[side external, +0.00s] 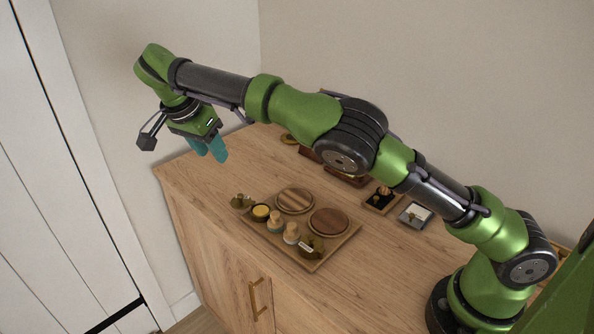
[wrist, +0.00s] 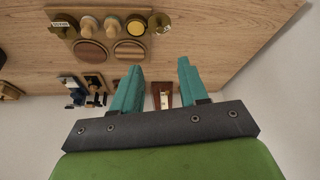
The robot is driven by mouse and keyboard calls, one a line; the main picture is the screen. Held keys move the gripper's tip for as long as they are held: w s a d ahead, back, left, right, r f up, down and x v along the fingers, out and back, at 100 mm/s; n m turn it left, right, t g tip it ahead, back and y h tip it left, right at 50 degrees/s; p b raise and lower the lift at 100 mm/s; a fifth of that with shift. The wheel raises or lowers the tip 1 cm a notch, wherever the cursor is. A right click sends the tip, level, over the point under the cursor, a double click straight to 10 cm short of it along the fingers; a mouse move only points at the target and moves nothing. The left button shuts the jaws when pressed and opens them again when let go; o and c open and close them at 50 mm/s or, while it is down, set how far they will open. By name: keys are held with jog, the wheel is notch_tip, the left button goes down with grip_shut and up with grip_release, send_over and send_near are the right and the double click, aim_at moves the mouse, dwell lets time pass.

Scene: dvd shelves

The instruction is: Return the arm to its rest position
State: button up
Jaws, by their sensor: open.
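My gripper (side external: 211,148) is at the upper left in the side external view, above the left end of the wooden cabinet top (side external: 190,172). Its teal fingers point down and hold nothing. In the wrist view the two teal fingers of my gripper (wrist: 160,84) stand apart, with open space between them. My green and black arm reaches from the base at the lower right, raised over the cabinet. The fingers are clear of the tray and its items.
A wooden tray (side external: 318,262) holds round wooden lids (side external: 294,200), small jars and stoppers (side external: 291,233). Small framed items (side external: 415,214) lie near the back, partly under my arm. Walls stand behind and left. The cabinet's front right top is bare.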

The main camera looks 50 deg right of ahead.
jog(key=s+d+n+y, duration=0.3)
jog(key=s+d+n, duration=0.35)
jog(key=d, duration=0.25)
jog(key=s+d+r+n+t+y, duration=0.1)
jog(key=s+d+n+t, duration=0.1)
jog(key=s, duration=0.9)
jog(key=s+d+r+n+t+y, duration=0.2)
jog(key=s+t, duration=0.2)
jog(key=s, duration=0.8)
jog(key=shift+s+d+r, duration=0.2)
jog(key=shift+s+r, duration=0.05)
